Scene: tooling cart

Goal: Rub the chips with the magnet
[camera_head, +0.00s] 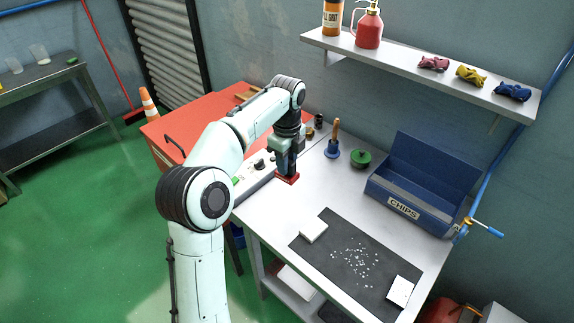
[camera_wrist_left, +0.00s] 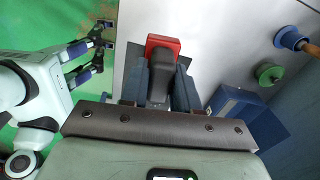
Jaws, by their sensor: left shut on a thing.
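The magnet is a red block (camera_head: 288,179) with a dark grey handle, which also shows in the left wrist view (camera_wrist_left: 160,75). My left gripper (camera_head: 287,165) is shut on the handle, red block downward, at the left part of the grey bench top. I cannot tell whether the block touches the bench. The chips (camera_head: 355,258) are small pale bits scattered over the middle of a dark mat (camera_head: 326,271), right of and nearer than the magnet. My right gripper (camera_wrist_left: 101,46) is open and empty in the left wrist view, over the green floor.
An open blue box labelled CHIPS (camera_head: 404,208) stands at the bench's back right. White blocks lie on the mat's left (camera_head: 314,230) and right (camera_head: 400,291) ends. A wooden-handled brush (camera_head: 333,152) and green round tin (camera_head: 361,159) stand behind. A shelf (camera_head: 400,66) hangs above.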

